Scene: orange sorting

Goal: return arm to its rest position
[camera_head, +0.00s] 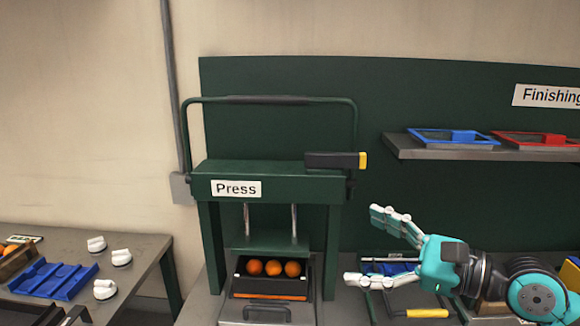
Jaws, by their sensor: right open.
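My right gripper (375,248) is open and empty. It reaches in from the right, with its teal and white fingers spread toward the press. My left gripper does not show.
A shelf (430,151) at the upper right holds a blue tray (450,137) and a red tray (540,139). Behind my right gripper lies a dark tray with a yellow-handled tool (425,313). A side table (140,245) at left holds a blue rack (52,278) and white pieces (121,257).

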